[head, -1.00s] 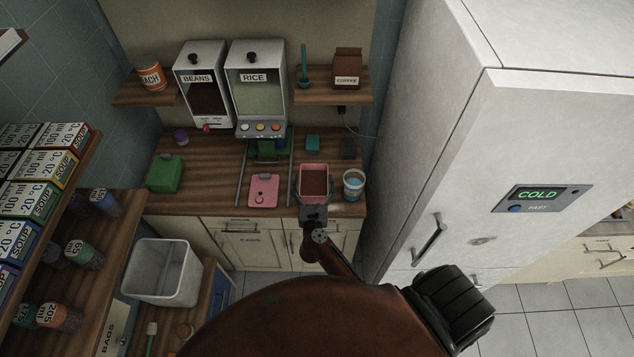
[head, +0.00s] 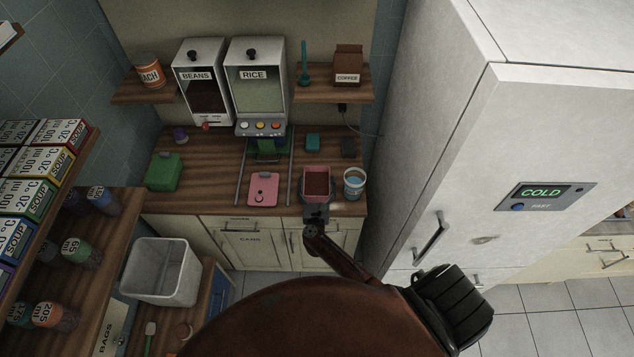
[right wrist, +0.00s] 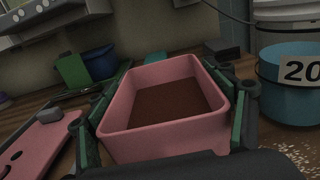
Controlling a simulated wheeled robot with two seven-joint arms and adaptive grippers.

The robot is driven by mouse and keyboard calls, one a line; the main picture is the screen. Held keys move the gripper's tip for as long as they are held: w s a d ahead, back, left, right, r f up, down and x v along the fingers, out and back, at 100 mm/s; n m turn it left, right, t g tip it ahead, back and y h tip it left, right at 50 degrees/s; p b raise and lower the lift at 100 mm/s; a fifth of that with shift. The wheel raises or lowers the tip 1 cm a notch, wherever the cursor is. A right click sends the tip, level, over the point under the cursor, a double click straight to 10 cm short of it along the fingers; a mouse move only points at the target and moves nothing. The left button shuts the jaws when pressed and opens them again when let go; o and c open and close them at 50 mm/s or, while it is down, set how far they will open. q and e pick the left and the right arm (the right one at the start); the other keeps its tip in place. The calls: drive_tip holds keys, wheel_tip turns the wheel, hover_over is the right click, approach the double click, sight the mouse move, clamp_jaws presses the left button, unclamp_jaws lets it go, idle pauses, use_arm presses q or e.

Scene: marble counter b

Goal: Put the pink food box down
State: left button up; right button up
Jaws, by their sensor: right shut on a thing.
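The pink food box (head: 317,198) is open-topped with brown contents, at the front right of the wooden counter. My right gripper (head: 317,190) is shut on it, with a finger against each side wall. In the right wrist view the box (right wrist: 165,143) sits upright between the green-padded fingers (right wrist: 165,118). Its underside is hidden, so I cannot tell whether it touches the counter. A pink lid (head: 263,188) with a grey knob lies flat to its left, and also shows in the right wrist view (right wrist: 40,145). My left gripper is not in view.
A blue-and-white bucket (head: 354,184) stands close on the right of the box. Behind are a small teal box (head: 313,143) and a dark block (head: 348,147). A green box (head: 164,172) is at the left. Bean and rice dispensers (head: 258,85) stand at the back.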

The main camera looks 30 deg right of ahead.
sight(316, 197)
drive_tip(key=shift+f, duration=0.15)
drive_tip(key=o, duration=1.4)
drive_tip(key=shift+r, duration=0.3)
drive_tip(key=b+v, duration=0.1)
drive_tip(key=v, duration=0.4)
drive_tip(key=b+v, duration=0.1)
drive_tip(key=v, duration=0.4)
drive_tip(key=shift+s+a+f, duration=0.2)
drive_tip(key=shift+s, duration=0.15)
drive_tip(key=shift+s+a+r+b, duration=0.1)
drive_tip(key=shift+s+a+b, duration=0.25)
drive_tip(key=shift+s, duration=0.2)
